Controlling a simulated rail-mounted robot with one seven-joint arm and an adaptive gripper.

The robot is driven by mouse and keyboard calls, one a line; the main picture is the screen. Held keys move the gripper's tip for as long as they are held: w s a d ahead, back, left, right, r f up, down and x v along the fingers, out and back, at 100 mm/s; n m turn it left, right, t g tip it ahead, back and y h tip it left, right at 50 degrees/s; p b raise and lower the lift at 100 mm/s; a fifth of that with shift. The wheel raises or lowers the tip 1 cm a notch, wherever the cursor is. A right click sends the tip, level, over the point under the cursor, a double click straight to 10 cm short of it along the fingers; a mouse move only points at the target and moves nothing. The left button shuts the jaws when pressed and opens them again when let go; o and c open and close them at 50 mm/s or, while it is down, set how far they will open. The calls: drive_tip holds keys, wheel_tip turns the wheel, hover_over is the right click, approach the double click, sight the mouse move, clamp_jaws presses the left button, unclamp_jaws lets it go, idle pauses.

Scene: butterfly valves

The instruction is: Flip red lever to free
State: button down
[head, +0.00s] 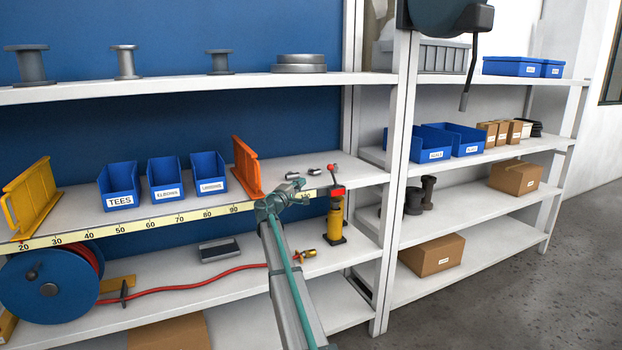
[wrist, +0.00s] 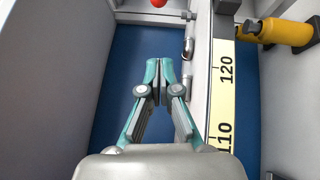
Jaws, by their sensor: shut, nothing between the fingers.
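A red ball-shaped knob (head: 326,167) sits on a thin stem at the right end of the middle shelf, near the shelf post. A red ball (wrist: 159,3), which looks like the same knob, is cut off by the top edge of the wrist view, ahead of my fingertips. My gripper (head: 300,190) is at the front edge of that shelf, left of the knob and apart from it. In the wrist view the teal fingers (wrist: 160,66) meet at the tips with nothing between them. The lever's base and any free marking cannot be made out.
A yellow cylinder (head: 335,224) with a red top stands just right of my gripper; it also shows in the wrist view (wrist: 284,31). A yellow measuring tape (head: 150,223) lines the shelf edge. Small metal fittings (head: 292,175) lie behind my gripper. An orange divider (head: 246,167) stands left.

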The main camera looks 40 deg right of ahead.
drive_tip(key=s+p+x, duration=0.1)
drive_tip(key=p+x, duration=0.1)
drive_tip(key=x, duration=0.4)
drive_tip(key=s+d+p+x, duration=0.1)
drive_tip(key=p+x, duration=0.2)
drive_tip(key=x, duration=0.3)
drive_tip(key=shift+s+d, duration=0.2)
drive_tip(key=shift+d, duration=0.05)
drive_tip(key=shift+a+r, duration=0.1)
drive_tip(key=shift+r, duration=0.1)
